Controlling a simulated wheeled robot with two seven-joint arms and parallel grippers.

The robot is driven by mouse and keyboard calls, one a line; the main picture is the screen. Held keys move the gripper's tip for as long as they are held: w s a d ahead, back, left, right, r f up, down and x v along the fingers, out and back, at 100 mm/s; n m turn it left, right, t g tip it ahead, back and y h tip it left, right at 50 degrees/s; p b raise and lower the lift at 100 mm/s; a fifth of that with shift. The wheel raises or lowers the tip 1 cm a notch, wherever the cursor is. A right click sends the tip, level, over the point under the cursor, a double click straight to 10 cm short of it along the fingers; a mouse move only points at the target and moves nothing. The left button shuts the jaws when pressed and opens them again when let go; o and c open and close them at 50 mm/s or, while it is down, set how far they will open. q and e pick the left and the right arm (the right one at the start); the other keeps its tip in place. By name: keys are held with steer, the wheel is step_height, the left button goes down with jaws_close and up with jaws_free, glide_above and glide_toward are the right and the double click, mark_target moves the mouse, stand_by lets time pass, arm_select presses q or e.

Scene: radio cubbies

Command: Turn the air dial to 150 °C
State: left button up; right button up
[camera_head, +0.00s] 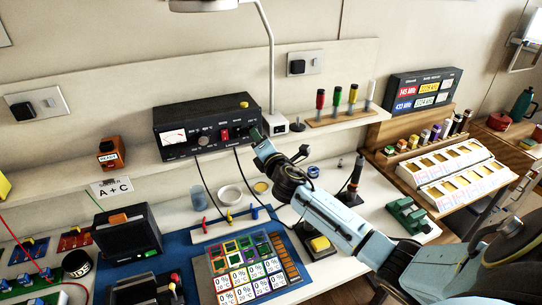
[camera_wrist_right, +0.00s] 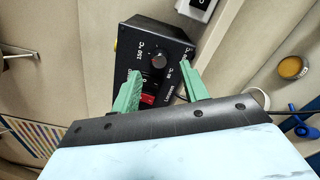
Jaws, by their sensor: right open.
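The black dial (camera_wrist_right: 159,60) sits on the front of a black box (camera_wrist_right: 129,42) in the right wrist view. A 150 °C mark shows on one side of it and an 80 °C mark on the other. I cannot make out where its pointer stands. In the head view the box (camera_head: 180,112) stands on the shelf. My right gripper (camera_head: 261,146) is in front of its right end and hides the dial. In the right wrist view my open gripper (camera_wrist_right: 160,83) has its green fingers apart, short of the dial. My left gripper is not in view.
Cables hang below the box. A yellow-topped cup (camera_head: 261,188) is on the bench below.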

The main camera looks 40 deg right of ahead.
steer(key=v, duration=0.9)
steer(key=shift+s, duration=0.4)
